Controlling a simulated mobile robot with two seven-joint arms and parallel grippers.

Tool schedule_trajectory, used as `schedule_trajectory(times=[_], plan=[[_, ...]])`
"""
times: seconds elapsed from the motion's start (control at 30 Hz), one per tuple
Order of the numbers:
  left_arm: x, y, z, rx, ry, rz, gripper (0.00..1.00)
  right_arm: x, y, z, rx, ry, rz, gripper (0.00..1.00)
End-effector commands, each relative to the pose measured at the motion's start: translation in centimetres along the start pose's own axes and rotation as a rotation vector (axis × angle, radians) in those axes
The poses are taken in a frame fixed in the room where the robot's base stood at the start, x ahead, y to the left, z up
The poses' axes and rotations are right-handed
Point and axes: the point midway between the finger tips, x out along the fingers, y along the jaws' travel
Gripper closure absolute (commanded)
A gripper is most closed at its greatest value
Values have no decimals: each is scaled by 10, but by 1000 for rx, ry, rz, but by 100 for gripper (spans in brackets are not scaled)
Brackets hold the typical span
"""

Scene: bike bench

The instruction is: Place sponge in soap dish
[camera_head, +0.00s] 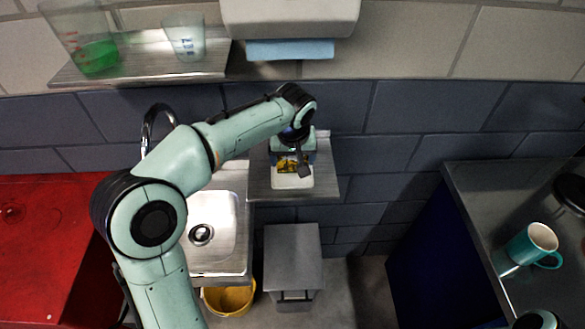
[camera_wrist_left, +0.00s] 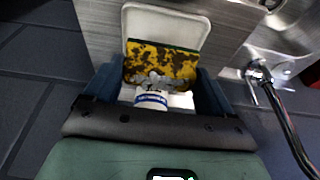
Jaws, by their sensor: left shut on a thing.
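The sponge is yellow with dark brown stains and a green edge. It shows in the left wrist view (camera_wrist_left: 170,62) and as a small yellow patch in the head view (camera_head: 287,167). My left gripper (camera_head: 290,160) is shut on the sponge, with its dark fingers on either side. The soap dish (camera_wrist_left: 165,22) is a white, shallow, round-cornered tray. It lies directly under the sponge on a metal shelf, and its front part shows in the head view (camera_head: 292,182). Whether the sponge touches the dish floor, I cannot tell.
The metal shelf (camera_head: 325,183) stands against the tiled wall beside a sink (camera_head: 222,222) with a curved tap (camera_head: 150,125). A white dispenser (camera_head: 292,17) hangs above. A white item with a blue band (camera_wrist_left: 151,99) is close to the sponge. A teal mug (camera_head: 530,245) stands far right.

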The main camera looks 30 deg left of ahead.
Motion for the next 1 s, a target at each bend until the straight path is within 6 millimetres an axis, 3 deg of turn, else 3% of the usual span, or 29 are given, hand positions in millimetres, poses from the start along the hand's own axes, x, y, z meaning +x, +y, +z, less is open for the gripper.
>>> schedule_trajectory(times=[0.23,0.7,0.73,0.77,1.0], plan=[[35,-1,11,0,-4,-3,49,7,4,4,2,-6,2,57],[43,-1,13,0,-2,-1,49,11,6,7,3,-9,3,57],[42,-1,12,0,-2,-1,6,10,6,6,3,-8,3,57],[42,0,12,0,-2,-1,0,10,6,6,3,-8,3,57],[40,0,11,-1,-1,-1,0,8,5,5,2,-7,2,57]])
